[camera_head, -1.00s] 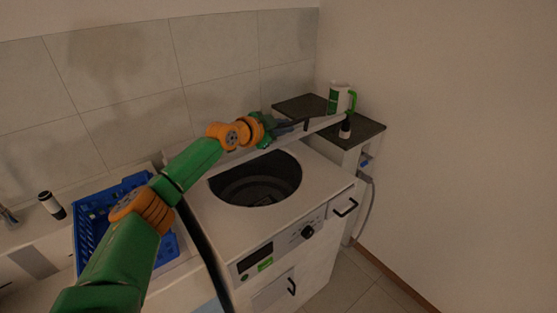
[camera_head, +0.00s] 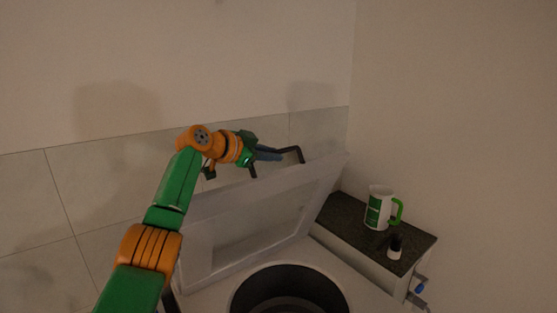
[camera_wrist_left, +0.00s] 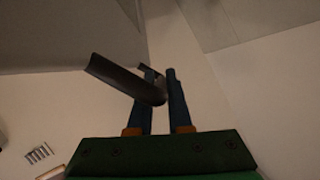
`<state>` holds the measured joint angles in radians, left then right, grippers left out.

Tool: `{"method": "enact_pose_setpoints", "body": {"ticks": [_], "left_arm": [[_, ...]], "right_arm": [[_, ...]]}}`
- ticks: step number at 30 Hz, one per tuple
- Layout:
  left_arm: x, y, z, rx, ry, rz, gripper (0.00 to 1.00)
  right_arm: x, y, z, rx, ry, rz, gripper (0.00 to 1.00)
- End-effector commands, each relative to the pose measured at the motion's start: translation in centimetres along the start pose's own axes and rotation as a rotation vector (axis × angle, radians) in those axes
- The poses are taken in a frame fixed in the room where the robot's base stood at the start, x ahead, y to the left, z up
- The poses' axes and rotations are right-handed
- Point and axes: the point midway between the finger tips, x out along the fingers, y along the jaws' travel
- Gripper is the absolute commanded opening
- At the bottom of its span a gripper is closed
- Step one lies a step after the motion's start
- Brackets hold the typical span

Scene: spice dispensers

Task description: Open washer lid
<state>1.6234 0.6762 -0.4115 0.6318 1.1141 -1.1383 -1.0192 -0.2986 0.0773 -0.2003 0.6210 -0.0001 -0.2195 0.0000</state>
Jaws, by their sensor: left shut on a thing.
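The washer lid (camera_head: 245,235) is a pale panel with an inset middle, raised and tilted up behind the round dark drum opening (camera_head: 290,290). A dark handle (camera_head: 296,150) sits at its top edge. My left gripper (camera_head: 280,154) reaches in from the left at that edge, shut on the handle. In the left wrist view the dark bar of the handle (camera_wrist_left: 115,75) passes between the two blue fingers of my gripper (camera_wrist_left: 160,75). My right gripper is not in view.
A dark-topped side counter (camera_head: 345,215) stands to the right of the washer. A tiled wall (camera_head: 100,185) is close behind the lid, and a plain wall is at the right.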

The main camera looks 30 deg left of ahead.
Motion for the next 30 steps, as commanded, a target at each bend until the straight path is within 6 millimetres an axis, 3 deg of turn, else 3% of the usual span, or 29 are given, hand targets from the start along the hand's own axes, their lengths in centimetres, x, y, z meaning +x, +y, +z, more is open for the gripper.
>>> {"method": "enact_pose_setpoints", "body": {"ticks": [16, 17, 20, 28, 30], "left_arm": [[-0.49, -0.38, 0.25, 0.001, -0.006, 0.001, 0.00], [-0.49, -0.38, 0.25, 0.001, -0.006, 0.001, 0.20], [-0.49, -0.39, 0.22, 0.001, -0.005, 0.000, 0.47], [-0.53, -0.40, 0.15, 0.001, -0.002, -0.001, 0.47], [-0.97, -0.33, 0.42, 0.002, 0.000, -0.002, 0.47]], "right_arm": [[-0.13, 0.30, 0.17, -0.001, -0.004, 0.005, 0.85], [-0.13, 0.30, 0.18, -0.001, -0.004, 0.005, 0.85], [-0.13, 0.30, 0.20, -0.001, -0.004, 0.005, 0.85], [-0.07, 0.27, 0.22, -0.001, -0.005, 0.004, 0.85], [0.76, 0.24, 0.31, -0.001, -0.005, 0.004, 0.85]]}}
